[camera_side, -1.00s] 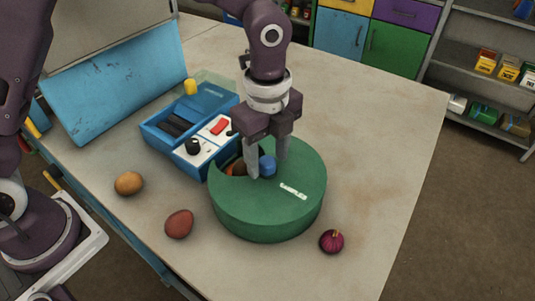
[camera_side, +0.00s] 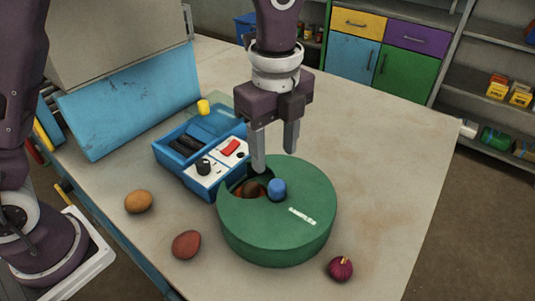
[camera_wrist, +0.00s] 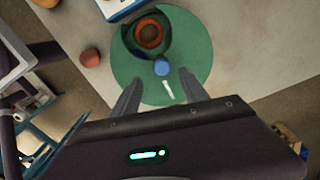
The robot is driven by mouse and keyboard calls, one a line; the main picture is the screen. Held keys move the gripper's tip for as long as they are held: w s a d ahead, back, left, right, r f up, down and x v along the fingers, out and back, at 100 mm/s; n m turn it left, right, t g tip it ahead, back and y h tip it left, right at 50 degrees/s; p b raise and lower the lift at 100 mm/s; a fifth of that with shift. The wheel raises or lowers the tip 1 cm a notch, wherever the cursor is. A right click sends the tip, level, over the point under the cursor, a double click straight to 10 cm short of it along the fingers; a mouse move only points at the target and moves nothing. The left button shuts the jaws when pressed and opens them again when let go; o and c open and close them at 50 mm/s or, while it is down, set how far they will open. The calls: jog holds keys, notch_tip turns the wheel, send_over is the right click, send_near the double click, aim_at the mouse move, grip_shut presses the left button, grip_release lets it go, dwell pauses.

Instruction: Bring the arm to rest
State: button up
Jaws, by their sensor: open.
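My gripper (camera_side: 276,158) is open and empty. In the side view its fingers hang above the back part of a round green container (camera_side: 275,235) with a white label. A blue knob (camera_side: 277,189) stands on the container's lid, in front of and below the fingers, apart from them. The lid has a cut-out at the left, and something orange-brown (camera_side: 253,189) shows inside. In the wrist view the fingers (camera_wrist: 160,95) reach over the near part of the container, on either side of the blue knob (camera_wrist: 161,68), with an orange-brown ring shape (camera_wrist: 149,35) in the opening.
A blue box (camera_side: 200,160) with a red switch, black knob and yellow knob stands behind the container. A tan sack (camera_side: 138,202), a reddish sack (camera_side: 186,245) and a purple one (camera_side: 340,269) lie around it. The table's right side is clear.

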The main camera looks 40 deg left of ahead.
jog(key=s+a+r+n+t, duration=0.2)
jog(key=s+a+r+n, duration=0.25)
jog(key=a+r, duration=0.2)
jog(key=s+a+n+t, duration=0.3)
jog(key=s+a+n, duration=0.7)
jog(key=s+n, duration=0.5)
jog(key=shift+n, duration=0.55)
